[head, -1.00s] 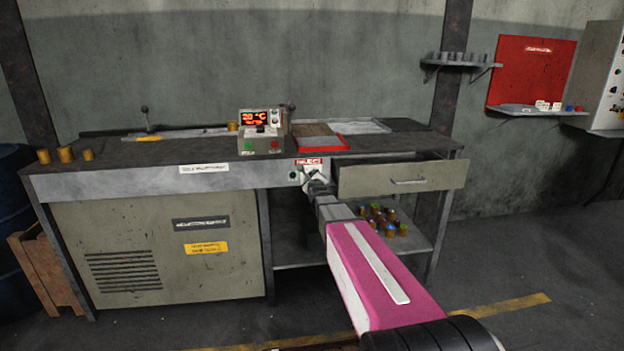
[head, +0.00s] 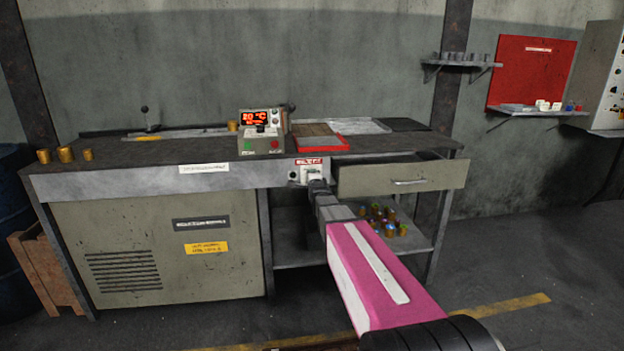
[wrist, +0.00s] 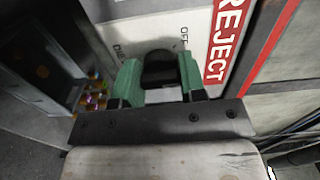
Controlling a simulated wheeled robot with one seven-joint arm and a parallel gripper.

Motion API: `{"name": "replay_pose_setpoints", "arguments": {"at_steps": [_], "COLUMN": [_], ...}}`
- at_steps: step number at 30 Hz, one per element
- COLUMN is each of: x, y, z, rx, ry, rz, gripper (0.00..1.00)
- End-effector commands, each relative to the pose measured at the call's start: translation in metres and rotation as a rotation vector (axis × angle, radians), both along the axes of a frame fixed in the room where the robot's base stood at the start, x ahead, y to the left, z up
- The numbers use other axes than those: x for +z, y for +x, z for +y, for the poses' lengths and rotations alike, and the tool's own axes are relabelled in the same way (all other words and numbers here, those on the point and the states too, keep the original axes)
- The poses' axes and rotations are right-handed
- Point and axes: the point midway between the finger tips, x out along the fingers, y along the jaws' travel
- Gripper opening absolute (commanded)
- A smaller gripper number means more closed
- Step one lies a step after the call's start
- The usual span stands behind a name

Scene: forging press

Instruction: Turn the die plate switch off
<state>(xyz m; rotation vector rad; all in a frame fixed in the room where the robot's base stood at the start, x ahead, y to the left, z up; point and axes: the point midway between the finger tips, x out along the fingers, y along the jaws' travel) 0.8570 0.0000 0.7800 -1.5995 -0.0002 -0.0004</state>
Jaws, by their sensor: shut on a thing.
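A white switch plate (head: 311,174) sits on the bench's front edge, under a red sign. In the wrist view the white plate (wrist: 200,20) carries a red REJECT strip (wrist: 229,42), the word OFF and a second, partly hidden word. A black knob (wrist: 160,66) stands out from the plate between my green fingers. My gripper (wrist: 159,82) is shut on this knob. In the head view my gripper (head: 317,186) is at the switch plate and covers its lower part. I cannot read a die plate label here.
A control box (head: 262,132) with a lit 20 °C display stands on the bench above. An open drawer (head: 400,180) sticks out just right of my gripper. Several coloured pieces (head: 385,215) lie on the shelf below. A red-edged tray (head: 322,144) lies on the bench top.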

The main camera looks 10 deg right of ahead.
Motion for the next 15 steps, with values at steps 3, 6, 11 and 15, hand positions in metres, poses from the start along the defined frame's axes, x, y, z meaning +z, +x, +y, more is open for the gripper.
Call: {"name": "replay_pose_setpoints", "arguments": {"at_steps": [3,6,11,15], "x": [-0.0007,-0.0008,-0.0011,-0.0012], "y": [-0.0004,-0.0004,-0.0004,-0.0004], "z": [0.0002,0.0002,0.0001,0.0001], "rx": [0.0,0.0,0.001,0.001], "ry": [-0.111,-0.206,-0.355,-0.476], "rz": [0.001,0.001,0.002,0.002], "gripper": [0.14,0.14,0.14,0.14]}}
